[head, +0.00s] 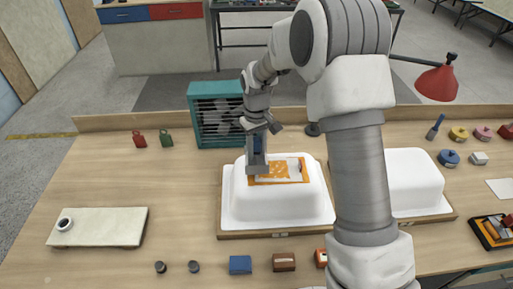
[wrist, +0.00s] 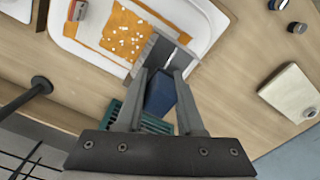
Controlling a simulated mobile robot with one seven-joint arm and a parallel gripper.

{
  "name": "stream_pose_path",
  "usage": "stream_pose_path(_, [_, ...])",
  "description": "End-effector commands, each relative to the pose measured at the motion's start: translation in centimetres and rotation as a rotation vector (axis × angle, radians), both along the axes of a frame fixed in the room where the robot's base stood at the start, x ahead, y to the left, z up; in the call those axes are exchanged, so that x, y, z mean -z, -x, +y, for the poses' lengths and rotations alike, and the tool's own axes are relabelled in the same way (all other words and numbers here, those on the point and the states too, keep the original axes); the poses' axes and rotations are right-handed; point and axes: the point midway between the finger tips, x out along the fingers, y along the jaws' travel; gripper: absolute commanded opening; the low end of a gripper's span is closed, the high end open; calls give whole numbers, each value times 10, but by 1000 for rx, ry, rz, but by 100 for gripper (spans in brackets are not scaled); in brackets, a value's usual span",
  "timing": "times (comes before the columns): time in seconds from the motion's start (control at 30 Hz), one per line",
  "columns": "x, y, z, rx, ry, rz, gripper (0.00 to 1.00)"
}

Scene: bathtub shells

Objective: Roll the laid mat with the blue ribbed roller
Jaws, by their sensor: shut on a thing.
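My gripper (wrist: 160,80) is shut on the blue handle of the roller (wrist: 160,92). The roller's grey head (wrist: 163,50) extends beyond the fingertips. In the head view the roller (head: 256,160) hangs down at the left end of the orange-and-white mat (head: 274,171) on top of the white tub shell (head: 250,203). In the wrist view the mat (wrist: 118,38) shows orange with white specks, beside the roller head. I cannot tell whether the roller touches the mat. The roller's ribs are too small to make out.
A second white shell (head: 412,178) stands to the right, partly behind my arm. A teal fan box (head: 215,113) is behind the first shell. A pale slab (head: 100,227) lies at left. A red lamp (head: 437,82) and several tins are at right.

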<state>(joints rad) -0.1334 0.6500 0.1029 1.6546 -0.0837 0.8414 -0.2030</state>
Motion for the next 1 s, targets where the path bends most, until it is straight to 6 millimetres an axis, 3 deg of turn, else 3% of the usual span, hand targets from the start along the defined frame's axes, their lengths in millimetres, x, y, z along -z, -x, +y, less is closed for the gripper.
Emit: stream_pose_path(1.0, [21, 0, 0, 0, 0, 0, 0])
